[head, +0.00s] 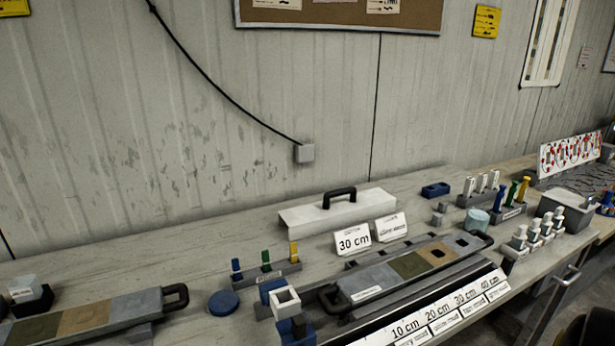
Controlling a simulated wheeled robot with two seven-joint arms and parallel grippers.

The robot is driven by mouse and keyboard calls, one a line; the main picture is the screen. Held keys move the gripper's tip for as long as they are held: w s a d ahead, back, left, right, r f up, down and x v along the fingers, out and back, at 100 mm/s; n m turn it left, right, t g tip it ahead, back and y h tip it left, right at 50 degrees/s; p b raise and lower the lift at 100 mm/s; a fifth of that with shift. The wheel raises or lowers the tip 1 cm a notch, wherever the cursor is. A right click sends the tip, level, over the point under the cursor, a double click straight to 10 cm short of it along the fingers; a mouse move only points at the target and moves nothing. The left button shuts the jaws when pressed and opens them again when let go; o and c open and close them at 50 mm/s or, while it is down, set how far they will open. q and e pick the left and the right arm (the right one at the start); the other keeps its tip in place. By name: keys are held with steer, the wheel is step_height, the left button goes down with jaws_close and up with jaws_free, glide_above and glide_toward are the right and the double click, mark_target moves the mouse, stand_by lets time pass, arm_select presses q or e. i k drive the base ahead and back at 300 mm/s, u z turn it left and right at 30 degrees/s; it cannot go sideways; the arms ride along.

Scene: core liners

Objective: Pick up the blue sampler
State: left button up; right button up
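A small rack (268,275) at centre left holds three upright handled tools: a blue one (236,267) at its left end, a green one (266,259) and a yellow one (293,251). A second rack (508,213) at the right holds a similar blue one (499,199), green one (512,193) and yellow one (523,188). I cannot tell from the picture which blue one is the sampler. Neither of my grippers shows in the head view.
A long grey liner tray (390,280) with handles lies behind a ruler strip marked in cm (440,313). Another liner tray (100,312) lies at the left. A blue round lid (223,302), a white handled cover (338,210) and a white square block (285,302) stand nearby.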

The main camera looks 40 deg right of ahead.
mark_target(498, 199)
steer(key=z, duration=3.5)
steer(key=i, duration=2.8)
steer(key=u, duration=3.15)
